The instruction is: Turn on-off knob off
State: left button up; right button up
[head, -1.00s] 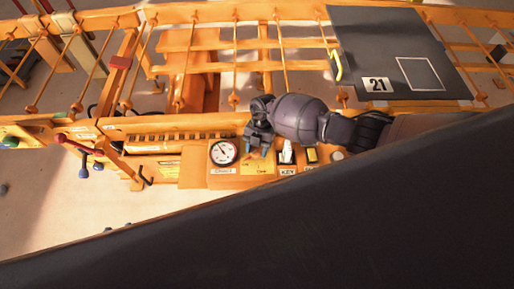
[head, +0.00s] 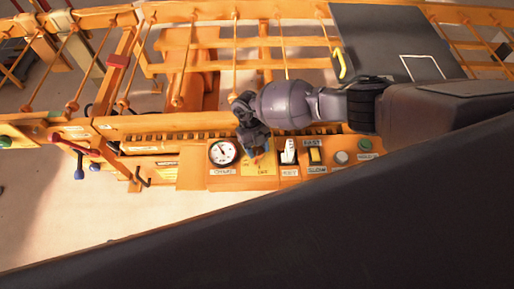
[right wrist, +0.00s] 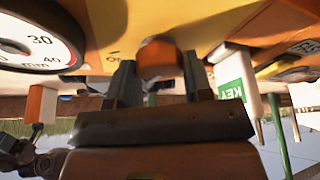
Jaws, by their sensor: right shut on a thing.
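The on-off knob is orange and sits between my right fingertips in the right wrist view (right wrist: 158,57), against the yellow plate. In the head view the yellow plate (head: 259,170), with an OFF label, is partly covered by my right gripper (head: 256,151). My right gripper is shut on the knob, one finger on each side of it. The knob is mostly hidden in the head view, so its exact angle cannot be read. My left gripper is not in view.
A round white gauge (head: 223,153) lies just left of the knob. Right of it are a white key switch (head: 289,152), a yellow fast-slow switch (head: 314,155), a grey button (head: 341,157) and a green button (head: 364,145). A dark slab fills the lower right.

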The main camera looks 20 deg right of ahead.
jog(key=shift+n+t+h+b, duration=0.35)
jog(key=shift+n+h, duration=0.25)
jog(key=shift+n, duration=1.1)
jog(key=o, duration=0.9)
jog(key=p+v, duration=0.1)
jog(key=v, duration=0.9)
jog(key=shift+a+r, duration=0.25)
jog(key=shift+r, duration=0.1)
jog(key=shift+w, duration=0.15)
